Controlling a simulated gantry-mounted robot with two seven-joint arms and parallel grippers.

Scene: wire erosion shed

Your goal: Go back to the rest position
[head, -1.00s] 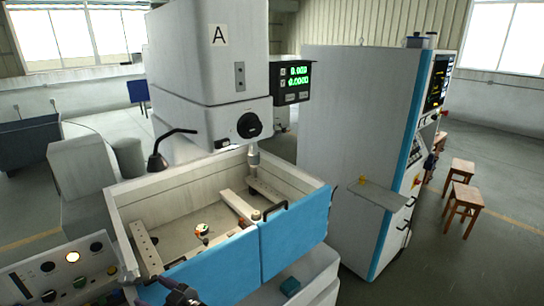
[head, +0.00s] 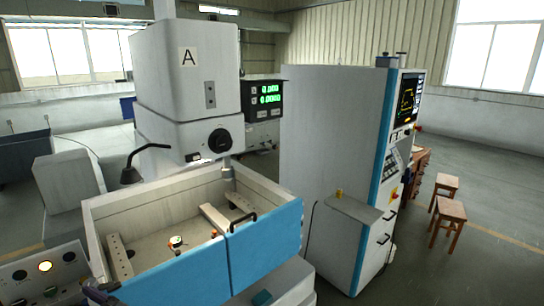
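No other gripper is in view. The white erosion machine marked A (head: 188,75) stands left of centre, above its open tank (head: 93,225). The tank's blue doors (head: 262,245) are shut at the front.
A control cabinet (head: 330,160) with a side shelf (head: 352,208) stands to the right. Wooden stools (head: 449,211) stand beyond it on open floor. A button panel (head: 45,275) is at lower left. A black lamp (head: 131,172) reaches over the tank.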

